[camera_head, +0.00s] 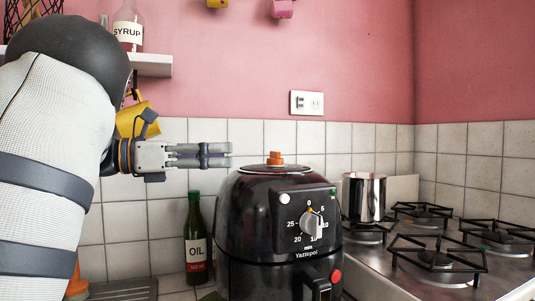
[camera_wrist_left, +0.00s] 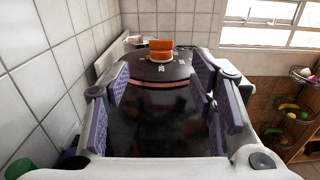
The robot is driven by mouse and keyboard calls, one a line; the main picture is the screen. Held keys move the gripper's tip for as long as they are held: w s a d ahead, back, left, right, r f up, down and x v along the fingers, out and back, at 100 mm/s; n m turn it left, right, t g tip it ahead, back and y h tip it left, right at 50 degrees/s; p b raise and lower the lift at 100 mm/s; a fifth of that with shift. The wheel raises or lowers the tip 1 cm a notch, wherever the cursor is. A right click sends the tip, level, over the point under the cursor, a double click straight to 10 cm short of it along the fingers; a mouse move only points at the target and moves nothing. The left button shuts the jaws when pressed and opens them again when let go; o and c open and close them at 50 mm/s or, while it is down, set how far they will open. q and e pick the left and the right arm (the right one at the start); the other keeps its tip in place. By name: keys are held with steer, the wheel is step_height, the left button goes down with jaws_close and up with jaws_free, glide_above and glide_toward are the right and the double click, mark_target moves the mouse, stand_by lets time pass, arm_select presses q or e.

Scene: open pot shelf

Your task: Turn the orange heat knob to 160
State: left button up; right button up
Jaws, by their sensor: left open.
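The orange heat knob (camera_head: 275,158) stands on top of the black air fryer (camera_head: 255,225). In the left wrist view the orange knob (camera_wrist_left: 161,48) shows ahead, beyond the fingertips, with small markings on the lid around it that are too small to read. My left gripper (camera_head: 229,155) comes in level from the left, at about the knob's height. Its fingers are apart and empty, and their tips are left of the knob, not touching it. The wrist view shows the two purple-padded fingers (camera_wrist_left: 162,85) spread, with the dark fryer lid between and below them. My right gripper is not in view.
The fryer front has a white timer knob (camera_head: 312,222). An oil bottle (camera_head: 195,240) stands left of the fryer. A steel pot (camera_head: 364,197) and the gas stove (camera_head: 440,255) are at right. A yellow mug (camera_head: 138,118) hangs near my left wrist, below the shelf (camera_head: 152,65).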

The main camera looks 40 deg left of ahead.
mark_target(273, 153)
arm_select(q)
steer(key=x, duration=1.1)
steer(key=shift+d, duration=0.15)
steer(key=c, duration=1.2)
